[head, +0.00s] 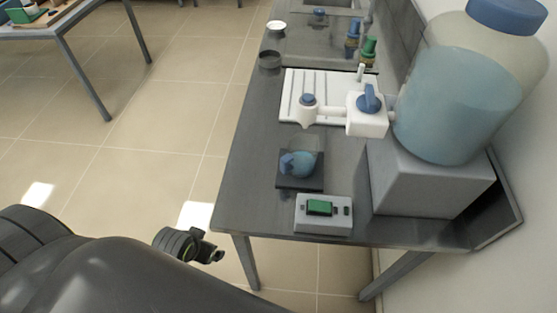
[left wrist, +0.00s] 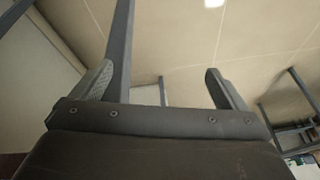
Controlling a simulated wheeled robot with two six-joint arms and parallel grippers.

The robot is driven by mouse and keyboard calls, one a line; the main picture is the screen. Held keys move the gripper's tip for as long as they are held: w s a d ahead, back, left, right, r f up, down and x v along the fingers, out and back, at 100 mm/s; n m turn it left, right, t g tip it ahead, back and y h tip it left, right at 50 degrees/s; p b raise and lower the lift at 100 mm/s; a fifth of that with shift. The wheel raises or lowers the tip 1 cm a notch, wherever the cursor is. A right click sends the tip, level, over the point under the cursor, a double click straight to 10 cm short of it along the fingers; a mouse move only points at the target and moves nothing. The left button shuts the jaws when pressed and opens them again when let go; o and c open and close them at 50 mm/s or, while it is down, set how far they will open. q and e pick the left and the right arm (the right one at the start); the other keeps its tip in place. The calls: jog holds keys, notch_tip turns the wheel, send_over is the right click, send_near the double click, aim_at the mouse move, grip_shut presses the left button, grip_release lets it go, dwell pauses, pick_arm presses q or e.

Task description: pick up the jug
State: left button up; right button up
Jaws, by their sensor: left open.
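A small clear vessel with blue in it, which looks like the jug (head: 302,163), stands on a dark square plate (head: 313,184) near the front of the grey bench. A blue part sticks out on its left side. My left gripper (head: 210,248) is in front of the bench's left corner, apart from the jug and toward the lower left. In the left wrist view my left gripper (left wrist: 160,82) shows its two fingers spread with nothing between them. The jug is not visible in that view. My right gripper is not in view.
A large carboy (head: 455,100) with blue liquid stands on a grey block (head: 430,186). Its white tap (head: 366,118) reaches over the bench behind the jug. A small box with a green display (head: 320,208) sits in front. The floor left of the bench (head: 252,128) is clear.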

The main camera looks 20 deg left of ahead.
pick_arm(q)
notch_tip(320, 180, up, 8)
jog(key=d+t, duration=0.1)
jog(key=m+t+h+b, duration=0.1)
jog(key=m+t+h, duration=0.5)
jog(key=t+h, duration=0.15)
send_near(285, 162)
notch_tip(285, 162, up, 3)
jog(key=s+a, duration=0.1)
jog(key=shift+g+h, duration=0.25)
jog(key=shift+g, duration=0.1)
jog(key=b+x, duration=0.1)
jog(key=x, duration=1)
jog(key=shift+w+b, duration=0.25)
jog(key=shift+b, duration=0.05)
jog(key=x, duration=0.2)
jog(key=p+x, duration=0.1)
jog(key=x, duration=0.1)
jog(key=shift+w+a+r, duration=0.15)
jog(key=shift+w, duration=0.25)
jog(key=shift+w+d, duration=0.2)
jog(key=shift+w, duration=0.1)
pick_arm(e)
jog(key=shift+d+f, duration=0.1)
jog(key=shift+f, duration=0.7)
